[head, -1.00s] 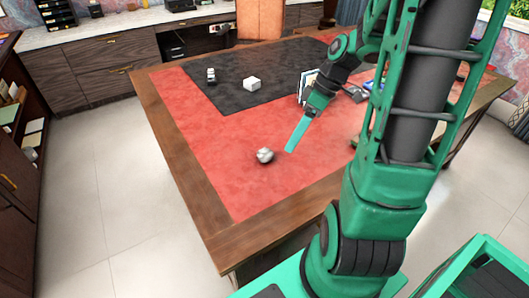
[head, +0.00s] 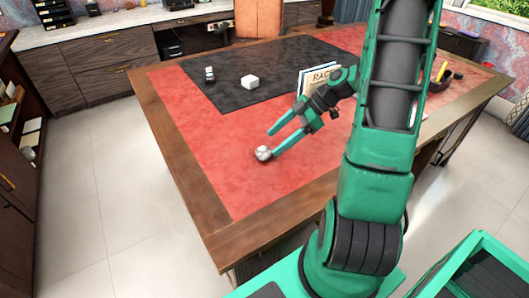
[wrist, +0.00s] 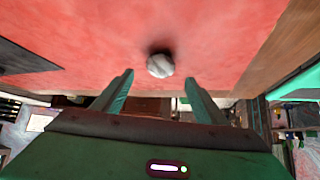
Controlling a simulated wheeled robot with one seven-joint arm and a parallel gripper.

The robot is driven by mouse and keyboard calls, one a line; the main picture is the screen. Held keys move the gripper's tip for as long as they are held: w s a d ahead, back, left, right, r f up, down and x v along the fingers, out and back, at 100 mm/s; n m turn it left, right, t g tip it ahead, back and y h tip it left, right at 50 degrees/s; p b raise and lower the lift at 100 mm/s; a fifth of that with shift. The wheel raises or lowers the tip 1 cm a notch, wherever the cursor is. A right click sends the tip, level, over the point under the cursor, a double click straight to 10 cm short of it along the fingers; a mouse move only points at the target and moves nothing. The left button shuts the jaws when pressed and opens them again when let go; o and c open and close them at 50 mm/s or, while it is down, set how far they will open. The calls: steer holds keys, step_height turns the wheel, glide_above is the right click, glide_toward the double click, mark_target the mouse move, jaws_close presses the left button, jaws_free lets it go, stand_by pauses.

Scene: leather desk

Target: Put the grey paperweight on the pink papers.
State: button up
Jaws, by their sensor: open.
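The grey paperweight (head: 263,153), a small rounded grey-white lump, sits on the red leather desk top near its left front. It also shows in the wrist view (wrist: 160,66). My gripper (head: 273,142) is open, with its two green fingers spread, just right of and behind the paperweight in the head view. In the wrist view the paperweight lies between and just beyond the fingertips (wrist: 160,77), and nothing is held. I cannot clearly make out the pink papers; my arm hides part of the desk's right side.
A white block (head: 250,82) and a small dark-and-white item (head: 210,74) stand on the black mat (head: 290,66). Upright books (head: 317,76) stand behind my wrist. The red leather left of the paperweight is clear.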

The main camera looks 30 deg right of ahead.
mark_target(267, 148)
steer(key=shift+x, duration=2.6)
steer(key=shift+d+f, duration=0.15)
steer(key=shift+c, duration=0.6)
